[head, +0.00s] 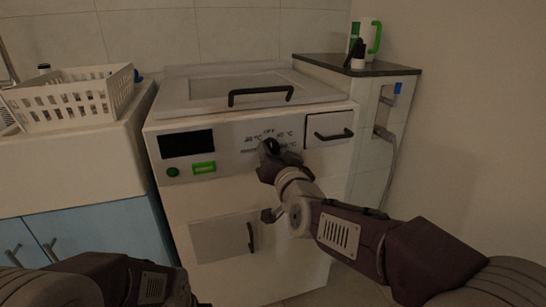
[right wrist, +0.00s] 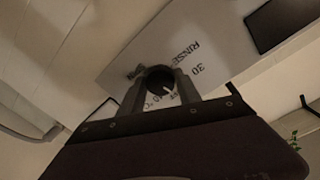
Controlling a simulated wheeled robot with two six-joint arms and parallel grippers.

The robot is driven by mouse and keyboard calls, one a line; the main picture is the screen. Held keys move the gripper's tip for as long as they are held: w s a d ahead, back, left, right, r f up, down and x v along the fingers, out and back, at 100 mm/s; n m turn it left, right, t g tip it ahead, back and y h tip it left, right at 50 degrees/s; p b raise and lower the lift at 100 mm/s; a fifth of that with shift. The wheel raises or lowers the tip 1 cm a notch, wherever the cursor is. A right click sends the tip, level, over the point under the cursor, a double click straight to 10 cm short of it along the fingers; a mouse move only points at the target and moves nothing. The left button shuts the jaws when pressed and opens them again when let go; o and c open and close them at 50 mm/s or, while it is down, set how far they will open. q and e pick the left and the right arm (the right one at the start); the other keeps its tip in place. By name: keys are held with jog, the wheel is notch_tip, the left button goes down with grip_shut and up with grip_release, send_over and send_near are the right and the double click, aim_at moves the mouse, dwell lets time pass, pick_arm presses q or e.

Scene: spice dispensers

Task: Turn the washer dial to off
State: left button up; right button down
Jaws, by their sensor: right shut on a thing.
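The white washer (head: 215,219) stands in the middle of the head view. Its black round dial (head: 271,145) is on the front panel, with OFF printed above it and temperature labels around it. My right gripper (head: 270,152) is at the dial and hides much of it. In the right wrist view the dial (right wrist: 160,79) sits between the two fingers, which are shut on its sides. A small pale mark shows on the dial's face; I cannot tell which label it points to. RINSE and 30 are legible beside it. My left arm shows at the lower left, its gripper outside the picture.
A black lid handle (head: 260,94) and a drawer (head: 329,127) with a dark handle are near the dial. A display (head: 186,144) and green button (head: 204,167) are left of it.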

jog(key=shift+m+b, duration=0.3)
jog(key=shift+m, duration=0.6)
jog(key=c, duration=0.8)
grip_release()
jog(key=shift+c, duration=0.2)
